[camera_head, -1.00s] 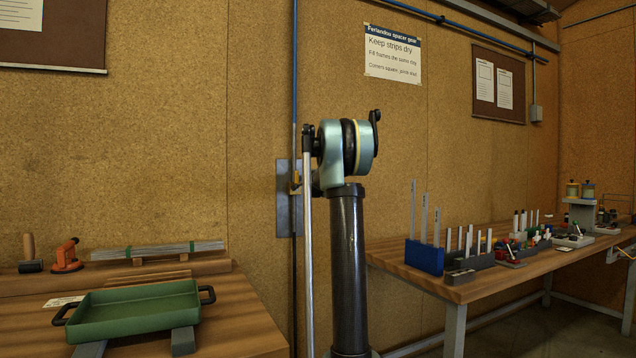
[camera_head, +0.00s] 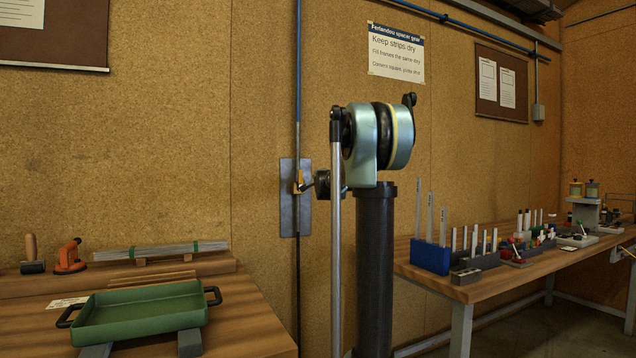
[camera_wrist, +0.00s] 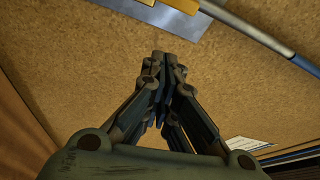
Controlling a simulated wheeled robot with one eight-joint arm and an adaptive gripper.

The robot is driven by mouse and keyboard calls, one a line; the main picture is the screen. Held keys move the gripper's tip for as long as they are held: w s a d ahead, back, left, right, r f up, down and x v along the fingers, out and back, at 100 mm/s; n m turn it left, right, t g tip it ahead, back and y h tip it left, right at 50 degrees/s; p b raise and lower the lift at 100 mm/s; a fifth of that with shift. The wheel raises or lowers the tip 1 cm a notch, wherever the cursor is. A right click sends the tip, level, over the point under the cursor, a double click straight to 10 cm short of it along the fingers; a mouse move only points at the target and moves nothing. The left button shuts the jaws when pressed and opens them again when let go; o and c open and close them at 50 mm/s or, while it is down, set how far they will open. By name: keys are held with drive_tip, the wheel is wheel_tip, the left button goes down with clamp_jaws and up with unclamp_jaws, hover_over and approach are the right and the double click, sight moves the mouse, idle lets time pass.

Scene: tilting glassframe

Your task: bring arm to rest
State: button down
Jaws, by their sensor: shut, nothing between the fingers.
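My gripper (camera_wrist: 160,62) is in the wrist view, with its dark fingers drawn together and nothing between them. It is pointed toward the tan wall, and no object touches it there. In the head view my arm stands upright in the middle, with a pale blue joint on top of a dark column. The gripper cannot be made out clearly in that view; a dark part beside the wall plate is partly hidden by the arm.
A grey wall plate (camera_head: 286,215) with a yellow fitting (camera_head: 299,182) sits on a vertical pipe (camera_head: 298,90). At left, a green tray (camera_head: 140,312) lies on a wooden bench. At right, a long bench (camera_head: 440,277) carries a blue block (camera_head: 430,257) and several strips.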

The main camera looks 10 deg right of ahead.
drive_tip(key=s+a+f+n+g, duration=0.1)
drive_tip(key=s+f+n+g, duration=0.4)
drive_tip(key=s+f, duration=1)
drive_tip(key=s+a+f+n+g, duration=0.1)
drive_tip(key=s+f+n+g, duration=0.5)
drive_tip(key=s+f, duration=0.9)
drive_tip(key=s+a+f+n+g+y, duration=0.1)
drive_tip(key=s+f+n+g, duration=0.4)
drive_tip(key=s+f, duration=1)
drive_tip(key=s+n, duration=0.1)
drive_tip(key=s, duration=1.5)
drive_tip(key=shift+s, duration=0.2)
drive_tip(key=shift+a+f, duration=0.1)
